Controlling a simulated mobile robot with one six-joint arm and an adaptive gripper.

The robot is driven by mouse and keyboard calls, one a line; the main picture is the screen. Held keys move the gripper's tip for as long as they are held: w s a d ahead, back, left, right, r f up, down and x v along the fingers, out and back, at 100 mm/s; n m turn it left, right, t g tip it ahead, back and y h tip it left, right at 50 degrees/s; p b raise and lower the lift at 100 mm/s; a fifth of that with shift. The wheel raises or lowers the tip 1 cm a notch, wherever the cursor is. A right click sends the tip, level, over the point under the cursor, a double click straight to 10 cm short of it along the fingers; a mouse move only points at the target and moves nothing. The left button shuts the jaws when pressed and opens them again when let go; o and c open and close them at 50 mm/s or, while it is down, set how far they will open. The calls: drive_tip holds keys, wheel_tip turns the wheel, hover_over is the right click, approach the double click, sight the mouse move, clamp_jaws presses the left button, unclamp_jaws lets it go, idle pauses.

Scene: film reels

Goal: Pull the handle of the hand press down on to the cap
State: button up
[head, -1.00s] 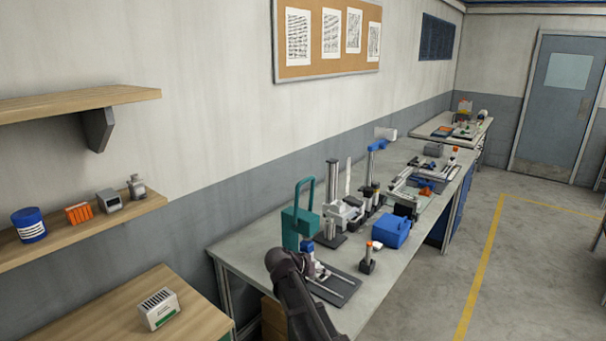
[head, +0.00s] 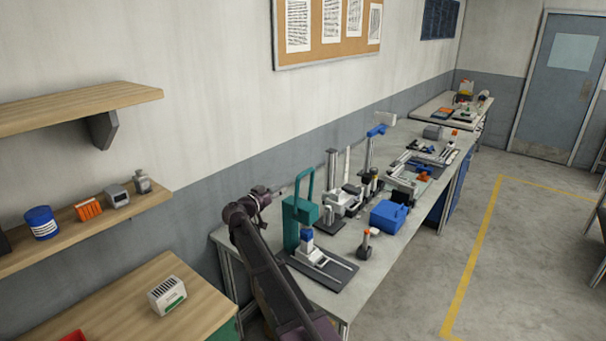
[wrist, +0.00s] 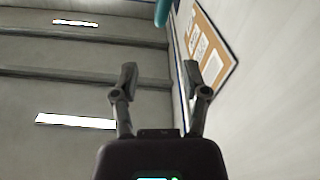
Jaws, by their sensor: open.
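The teal hand press (head: 292,222) stands at the near end of the long bench. Its looped teal handle (head: 297,188) is raised upright. A small blue-and-white piece (head: 306,243) stands below the press head on the dark base; whether its blue part is the cap is too small to tell. In the wrist view, my gripper (wrist: 160,75) is open and empty, its two fingers apart. A teal rounded end, apparently the handle (wrist: 161,12), shows beyond the fingers at the top edge. In the head view my gripper is left of the handle, apart from it, its fingertips unclear.
A blue box (head: 388,215) and a small orange-topped stand (head: 365,245) are right of the press. A grey column stand (head: 332,180) is behind it.

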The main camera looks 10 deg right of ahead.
sight(298, 177)
drive_tip(key=shift+w+d, duration=0.1)
drive_tip(key=shift+d, duration=0.05)
drive_tip(key=x, duration=1.3)
drive_tip(key=shift+w+d, duration=0.2)
clamp_jaws()
